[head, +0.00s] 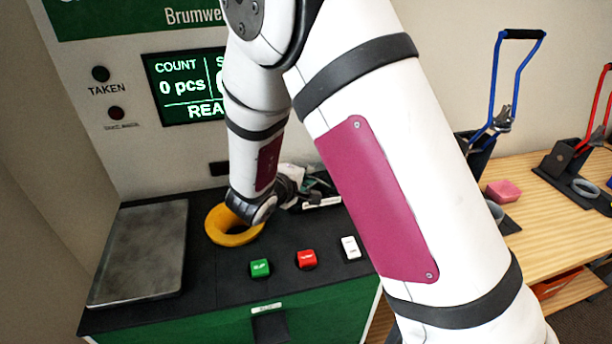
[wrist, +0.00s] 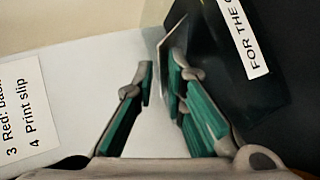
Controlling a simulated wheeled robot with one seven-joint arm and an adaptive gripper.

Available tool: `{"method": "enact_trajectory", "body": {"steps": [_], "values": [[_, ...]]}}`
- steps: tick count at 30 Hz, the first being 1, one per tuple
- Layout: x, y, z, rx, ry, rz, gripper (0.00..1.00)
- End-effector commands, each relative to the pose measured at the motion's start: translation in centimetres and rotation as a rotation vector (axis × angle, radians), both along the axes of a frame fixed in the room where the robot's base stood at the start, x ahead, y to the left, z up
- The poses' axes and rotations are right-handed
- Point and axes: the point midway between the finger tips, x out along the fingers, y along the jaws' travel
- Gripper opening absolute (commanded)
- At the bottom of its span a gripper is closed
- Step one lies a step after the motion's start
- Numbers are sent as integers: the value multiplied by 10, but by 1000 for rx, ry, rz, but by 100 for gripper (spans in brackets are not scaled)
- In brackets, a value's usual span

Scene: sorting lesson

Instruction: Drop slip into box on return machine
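My gripper (wrist: 160,78) has its two teal-padded fingers apart in the wrist view, with a pale surface showing between them. A thin pale sheet edge (wrist: 160,55) stands close to the right finger. It may be the slip, but I cannot tell it from a clear wall. The dark box (wrist: 275,95), with a white label reading "FOR THE", lies just right of the fingers. In the head view my gripper (head: 305,190) is low over the return machine (head: 210,270), at the box's label (head: 322,203), and its fingertips are partly hidden.
A yellow ring (head: 222,236) lies left of my gripper. Green (head: 260,268), red (head: 306,259) and white (head: 350,247) buttons are in front. A metal plate (head: 140,250) is at left. A wooden table (head: 545,235) with lever tools stands at right. An instruction card (wrist: 22,110) shows in the wrist view.

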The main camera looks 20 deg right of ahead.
Motion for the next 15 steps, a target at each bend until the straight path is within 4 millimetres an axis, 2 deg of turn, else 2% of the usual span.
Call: {"method": "enact_trajectory", "body": {"steps": [11, 15], "values": [[-1, 1, 1, 0, 0, 1, 28], [-9, 10, 7, 0, -2, 4, 28]]}}
